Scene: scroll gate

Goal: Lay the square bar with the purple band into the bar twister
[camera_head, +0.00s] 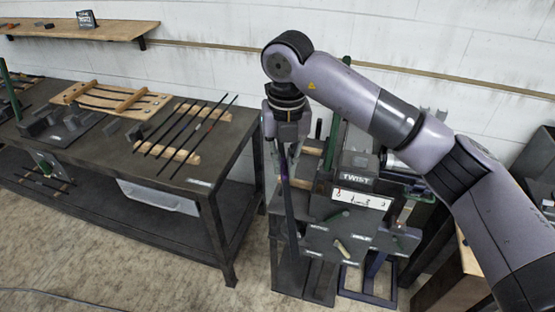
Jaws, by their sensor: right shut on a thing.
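My right gripper (283,140) is in front of the wall, at the left side of the bar twister. It points down and is shut on a long dark bar (290,215). The bar twister (357,180) is a dark machine with a "TWIST" label, a white scale and lever handles. The held bar overlaps its left part, and I cannot tell if they touch. My left gripper is not in view.
A dark workbench (215,160) at the left carries several thin bars on wooden rests (178,151), a wooden rack (113,98) and grey blocks. A wall shelf (85,31) is above. Open floor (180,270) lies in front.

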